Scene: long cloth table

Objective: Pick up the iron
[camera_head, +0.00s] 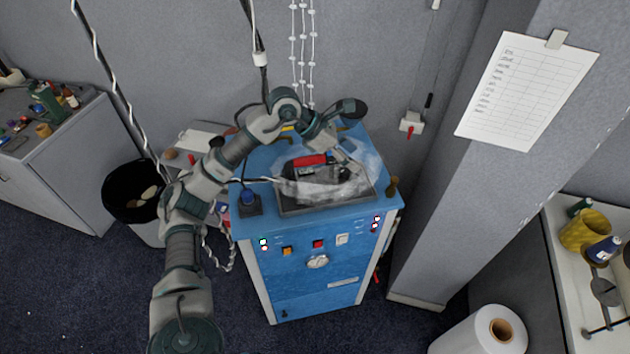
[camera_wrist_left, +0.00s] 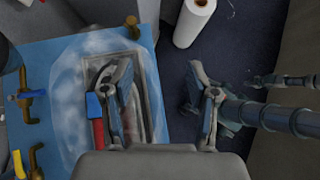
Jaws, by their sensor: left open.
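My left gripper (camera_head: 346,160) is above the right part of the tray. In the wrist view the left gripper (camera_wrist_left: 161,80) is open, with nothing visible between its fingers; the other finger is beyond the cabinet's edge, over the floor. My right gripper is not seen.
The blue cabinet (camera_head: 320,285) has buttons and a gauge in front. Brass fittings (camera_wrist_left: 36,160) stand along its top. A black bin (camera_head: 135,190) is at left, a pillar (camera_head: 450,200) at right, and a white roll (camera_head: 480,335) at lower right.

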